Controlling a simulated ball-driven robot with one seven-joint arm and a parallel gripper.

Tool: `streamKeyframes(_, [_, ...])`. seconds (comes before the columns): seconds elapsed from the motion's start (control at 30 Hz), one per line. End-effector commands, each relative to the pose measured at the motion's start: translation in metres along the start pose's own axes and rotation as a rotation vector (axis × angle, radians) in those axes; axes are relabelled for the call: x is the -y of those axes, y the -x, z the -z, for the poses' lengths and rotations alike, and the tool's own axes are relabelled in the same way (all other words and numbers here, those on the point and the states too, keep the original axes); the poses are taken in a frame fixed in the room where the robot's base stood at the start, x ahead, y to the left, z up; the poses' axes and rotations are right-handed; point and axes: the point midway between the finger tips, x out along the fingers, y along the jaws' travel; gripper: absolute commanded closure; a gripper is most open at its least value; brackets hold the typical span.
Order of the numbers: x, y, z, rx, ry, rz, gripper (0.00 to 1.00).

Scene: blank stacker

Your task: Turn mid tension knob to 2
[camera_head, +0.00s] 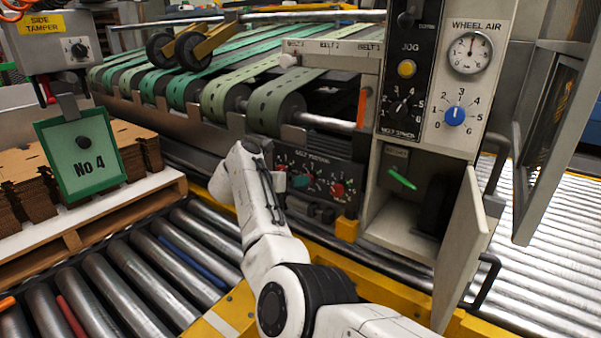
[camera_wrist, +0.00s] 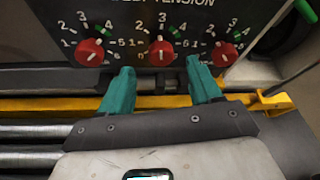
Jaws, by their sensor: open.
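The belt tension panel shows three red knobs in the wrist view. The mid knob (camera_wrist: 160,53) is between the left knob (camera_wrist: 90,52) and the right knob (camera_wrist: 223,54). A pale mark shows on the lower part of the mid knob, but its exact reading is hard to tell. A small green mark shows by each dial, at its upper right. My gripper (camera_wrist: 161,86) is open, its teal fingers below the knob row, on either side of the mid knob's line. Nothing is between them. In the head view, my arm partly covers the panel (camera_head: 322,204).
A control column with a blue wheel air knob (camera_head: 455,115) and black belt speed knob (camera_head: 403,107) stands right of the panel. Its lower cabinet door (camera_head: 462,245) hangs open. A yellow rail (camera_wrist: 50,104) runs below the panel. Rollers (camera_head: 125,290) lie at the left.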

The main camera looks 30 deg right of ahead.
Motion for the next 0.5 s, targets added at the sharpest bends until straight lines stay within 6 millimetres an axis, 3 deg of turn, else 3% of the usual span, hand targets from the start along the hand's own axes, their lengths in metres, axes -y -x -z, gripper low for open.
streamKeyframes(0.03, [0.001,0.013,-0.004,-0.001,0.001,-0.001,0.37])
streamKeyframes(0.2, [0.001,0.040,-0.002,0.000,0.000,0.001,0.37])
streamKeyframes(0.5, [0.000,0.058,0.000,-0.001,0.000,0.002,0.37])
